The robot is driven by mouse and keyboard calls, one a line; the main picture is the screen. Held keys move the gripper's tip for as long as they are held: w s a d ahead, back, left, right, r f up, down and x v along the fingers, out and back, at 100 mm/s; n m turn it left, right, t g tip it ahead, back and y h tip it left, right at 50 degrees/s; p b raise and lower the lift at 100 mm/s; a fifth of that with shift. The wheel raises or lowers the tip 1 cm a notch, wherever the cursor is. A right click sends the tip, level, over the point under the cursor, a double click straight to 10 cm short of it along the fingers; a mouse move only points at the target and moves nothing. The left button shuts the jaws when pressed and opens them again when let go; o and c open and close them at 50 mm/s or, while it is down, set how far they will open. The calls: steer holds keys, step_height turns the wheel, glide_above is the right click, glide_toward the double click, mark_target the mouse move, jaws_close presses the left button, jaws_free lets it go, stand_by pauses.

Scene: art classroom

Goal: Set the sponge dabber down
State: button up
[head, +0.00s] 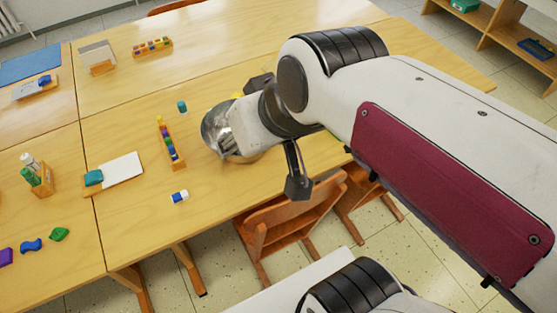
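My gripper (228,143) is at the end of my arm, over the middle table, seen mostly from behind. Its fingers are small and dark against a shiny metal bowl (212,122), so I cannot tell whether they are open or shut, or whether they hold anything. No sponge dabber can be clearly made out. A small yellow patch (238,95) shows just behind the gripper, mostly hidden. A small teal and dark piece (182,107) stands on the table left of the bowl.
Left of the bowl is a wooden rack of coloured blocks (168,142). A blue and white block (180,196) lies near the front table edge. Farther left are a white card (122,168) and a bottle holder (42,180). Chairs (290,220) stand at the front edge.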

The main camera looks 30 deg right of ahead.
steer(key=s+d+f+g+h, duration=0.1)
steer(key=s+d+f, duration=0.2)
steer(key=s, duration=0.3)
steer(key=shift+d+f+m, duration=0.15)
steer(key=shift+f+m, duration=0.1)
steer(key=shift+m, duration=0.05)
stand_by(0.9)
